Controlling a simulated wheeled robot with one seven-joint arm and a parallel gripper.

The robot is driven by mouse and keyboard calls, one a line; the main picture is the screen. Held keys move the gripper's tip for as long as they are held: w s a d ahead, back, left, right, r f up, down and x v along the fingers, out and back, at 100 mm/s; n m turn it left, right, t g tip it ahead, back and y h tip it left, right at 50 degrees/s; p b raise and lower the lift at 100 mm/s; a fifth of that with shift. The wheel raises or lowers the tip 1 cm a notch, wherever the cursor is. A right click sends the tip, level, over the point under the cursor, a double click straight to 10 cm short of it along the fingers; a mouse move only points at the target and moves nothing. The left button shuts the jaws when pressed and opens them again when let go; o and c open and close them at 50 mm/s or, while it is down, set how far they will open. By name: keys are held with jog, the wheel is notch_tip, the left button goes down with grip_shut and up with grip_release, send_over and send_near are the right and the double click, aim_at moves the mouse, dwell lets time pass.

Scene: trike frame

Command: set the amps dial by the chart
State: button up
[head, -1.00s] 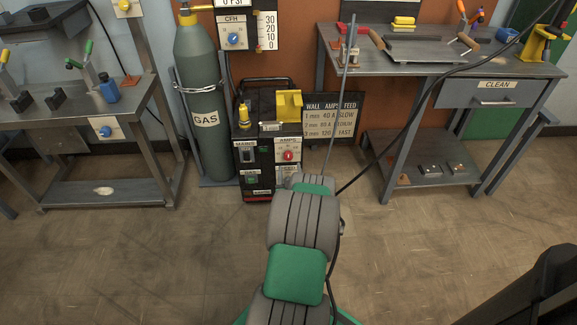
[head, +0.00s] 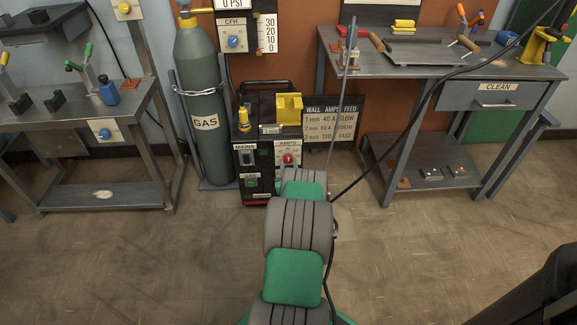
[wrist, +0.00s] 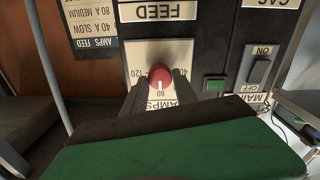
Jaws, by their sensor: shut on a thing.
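The amps dial is a red knob (wrist: 160,77) on a white plate on the front of the welder (head: 250,170). In the upside-down wrist view, its plate reads 120 at left, 40 at right and 80 below the knob. I cannot make out its pointer. The dial also shows in the head view (head: 288,160). My gripper (wrist: 158,88) is shut on the knob, one grey finger on each side. In the head view my arm hides the fingers.
A green gas cylinder (head: 205,110) stands left of the welder. A thin upright rod (head: 343,100) and a dark cable (head: 400,150) pass near my arm on the right. Metal tables stand at left (head: 75,118) and right (head: 400,66). The floor in front is open.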

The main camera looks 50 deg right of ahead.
grip_shut()
jog(key=shift+m, duration=0.3)
jog(key=m+b, duration=0.2)
jog(key=m, duration=0.1)
jog(key=shift+f, duration=0.1)
jog(key=m+b, duration=0.2)
jog(key=m, duration=0.2)
jog(key=shift+d+m, duration=0.1)
jog(key=shift+m, duration=0.3)
jog(key=m+b, duration=0.1)
jog(key=m, duration=0.4)
jog(key=shift+s+r+m+b, duration=0.15)
jog(key=shift+m+b, duration=0.3)
jog(key=shift+m, duration=1.85)
